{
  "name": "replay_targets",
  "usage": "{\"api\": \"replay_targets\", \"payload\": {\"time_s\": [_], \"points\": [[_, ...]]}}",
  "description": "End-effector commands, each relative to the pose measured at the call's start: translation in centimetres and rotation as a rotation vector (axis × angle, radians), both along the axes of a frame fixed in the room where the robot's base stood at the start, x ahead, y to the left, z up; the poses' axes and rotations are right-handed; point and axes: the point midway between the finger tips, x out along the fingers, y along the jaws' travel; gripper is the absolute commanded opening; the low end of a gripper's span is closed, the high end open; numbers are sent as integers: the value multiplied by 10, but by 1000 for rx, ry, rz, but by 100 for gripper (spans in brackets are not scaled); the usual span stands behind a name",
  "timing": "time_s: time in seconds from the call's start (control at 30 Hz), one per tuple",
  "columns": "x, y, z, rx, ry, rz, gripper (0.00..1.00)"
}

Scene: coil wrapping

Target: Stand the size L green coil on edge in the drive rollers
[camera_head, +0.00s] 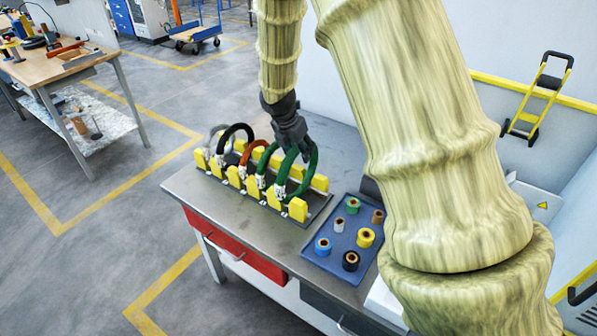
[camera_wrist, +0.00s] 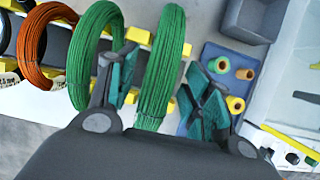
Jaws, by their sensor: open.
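Two green coils stand on edge at the right end of a row of coils in a yellow-blocked rack (camera_head: 320,183). The right green coil (camera_head: 312,168) also shows in the wrist view (camera_wrist: 165,60); beside it is the left green coil (camera_wrist: 82,60). My gripper (camera_head: 293,140) is open, pointing down at the right green coil. In the wrist view, my gripper's teal fingers (camera_wrist: 160,78) lie on either side of that coil, the left one between the two green coils. I cannot read size labels. I cannot make out the drive rollers; my arm hides much of the right side.
Orange (camera_head: 255,150), black (camera_head: 230,135) and grey coils stand left in the rack. A blue tray (camera_head: 334,262) of several small spools lies right of the rack on the metal table (camera_head: 245,222). A grey bin (camera_wrist: 250,20) is beyond the tray. The table's front left is clear.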

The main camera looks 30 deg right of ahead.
Motion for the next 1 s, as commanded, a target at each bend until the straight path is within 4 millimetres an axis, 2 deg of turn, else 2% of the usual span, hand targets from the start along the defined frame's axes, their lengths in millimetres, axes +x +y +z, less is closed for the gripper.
{"api": "replay_targets", "payload": {"time_s": [0.2,0.4,0.5,1.0], "points": [[0,0,0,0,0,0,50],[0,0,0,0,0,0,14],[0,0,0,0,0,0,0],[1,0,2,0,-2,0,0]]}}
